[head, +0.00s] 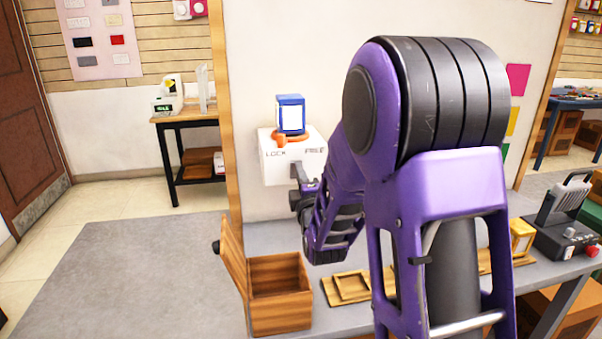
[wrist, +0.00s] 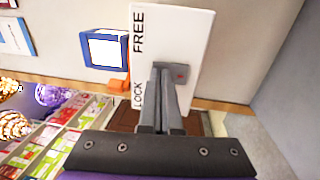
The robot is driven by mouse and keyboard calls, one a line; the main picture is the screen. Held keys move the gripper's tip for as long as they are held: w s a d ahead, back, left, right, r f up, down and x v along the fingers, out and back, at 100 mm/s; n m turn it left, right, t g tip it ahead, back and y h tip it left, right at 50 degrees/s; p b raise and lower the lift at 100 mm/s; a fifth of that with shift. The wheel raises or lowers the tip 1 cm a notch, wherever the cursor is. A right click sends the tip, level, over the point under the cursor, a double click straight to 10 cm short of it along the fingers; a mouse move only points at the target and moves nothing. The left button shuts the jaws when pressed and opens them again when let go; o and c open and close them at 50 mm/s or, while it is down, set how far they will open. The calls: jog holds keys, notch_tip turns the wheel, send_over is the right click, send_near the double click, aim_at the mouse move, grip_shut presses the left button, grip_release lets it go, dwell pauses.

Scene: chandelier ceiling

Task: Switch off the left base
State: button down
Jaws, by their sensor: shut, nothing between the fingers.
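A white base (head: 283,165) marked LOCK and FREE is mounted on the wall, and a blue-framed lantern (head: 291,113) stands on it. An orange lever (head: 280,141) sits on its top near the LOCK side. My gripper (head: 297,167) is shut and empty in front of the base's face, right of its middle. In the wrist view the base (wrist: 190,25) appears turned sideways, with the lantern (wrist: 103,48) beyond it. The shut fingers of my gripper (wrist: 164,70) lie over the face beside a small red mark (wrist: 181,72); whether they touch it I cannot tell.
Below on the grey table (head: 345,317) are an open wooden box (head: 282,310), a wooden tray (head: 350,288), a yellow lantern (head: 522,236) and a dark device with a red button (head: 565,235). My arm hides the table's middle. Floor at left is clear.

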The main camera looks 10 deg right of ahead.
jog(key=shift+r, duration=0.1)
dwell(0.3)
jog(key=shift+w+r+g+p, duration=0.3)
jog(key=shift+g+p, duration=0.1)
jog(key=shift+p, duration=0.1)
